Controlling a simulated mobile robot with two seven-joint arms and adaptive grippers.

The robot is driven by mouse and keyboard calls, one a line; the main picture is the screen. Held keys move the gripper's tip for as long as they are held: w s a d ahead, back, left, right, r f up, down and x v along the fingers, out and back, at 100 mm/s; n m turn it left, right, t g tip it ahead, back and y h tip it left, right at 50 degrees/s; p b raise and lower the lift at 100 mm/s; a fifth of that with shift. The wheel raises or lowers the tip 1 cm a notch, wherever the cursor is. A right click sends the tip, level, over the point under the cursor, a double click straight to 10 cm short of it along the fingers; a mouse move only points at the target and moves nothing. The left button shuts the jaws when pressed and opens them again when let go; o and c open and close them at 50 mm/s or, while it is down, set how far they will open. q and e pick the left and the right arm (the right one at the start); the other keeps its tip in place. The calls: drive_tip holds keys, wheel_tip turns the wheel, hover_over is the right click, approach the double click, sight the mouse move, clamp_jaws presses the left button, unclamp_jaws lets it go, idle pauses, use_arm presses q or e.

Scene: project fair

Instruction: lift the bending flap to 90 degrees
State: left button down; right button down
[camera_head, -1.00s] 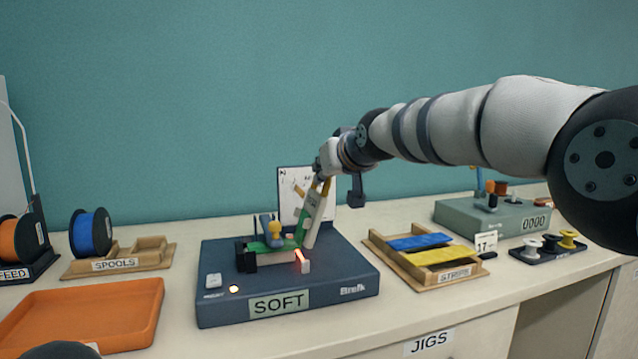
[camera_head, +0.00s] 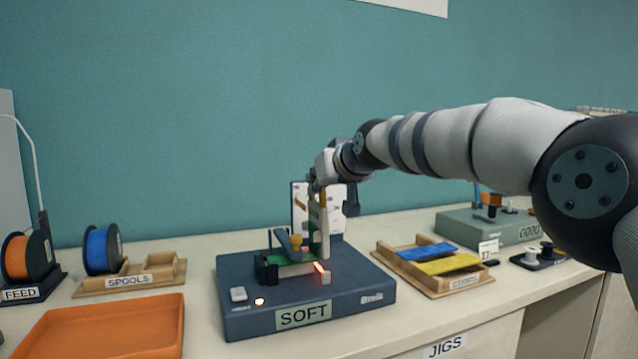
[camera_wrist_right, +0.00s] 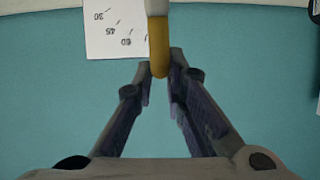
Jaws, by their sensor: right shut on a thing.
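The dark blue bending jig (camera_head: 350,296) labelled SOFT stands on the bench in the head view. Its pale flap (camera_head: 325,240) stands close to upright. A green strip (camera_head: 292,269) lies on the jig under a grey-blue clamp lever with a yellow knob (camera_head: 296,241); green also shows along the flap. My right gripper (camera_head: 318,186) is shut on the flap's yellow handle, which shows between its fingertips in the right wrist view (camera_wrist_right: 159,55). Behind it is a white angle card (camera_wrist_right: 112,30) marked 30, 45 and 60; the handle hides part of it. My left gripper is out of view.
An orange tray (camera_head: 105,312) and a wooden spool rack (camera_head: 160,284) are left of the jig. A wooden rack (camera_head: 462,287) with blue and yellow strips is right, near a grey counter box (camera_head: 475,226). A small light (camera_head: 259,301) glows on the jig.

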drive_tip(key=shift+a+f, duration=0.25)
drive_tip(key=shift+f, duration=0.55)
drive_tip(key=c, duration=1.6)
unclamp_jaws()
drive_tip(key=shift+s+r, duration=0.1)
drive_tip(key=shift+c, duration=0.2)
drive_tip(key=shift+r, duration=0.25)
drive_tip(key=shift+s+d+r, duration=0.1)
drive_tip(key=shift+s+r, duration=0.05)
drive_tip(key=shift+r, duration=0.1)
drive_tip(key=v, duration=1.1)
drive_tip(key=shift+s, duration=0.25)
drive_tip(key=shift+d, duration=0.1)
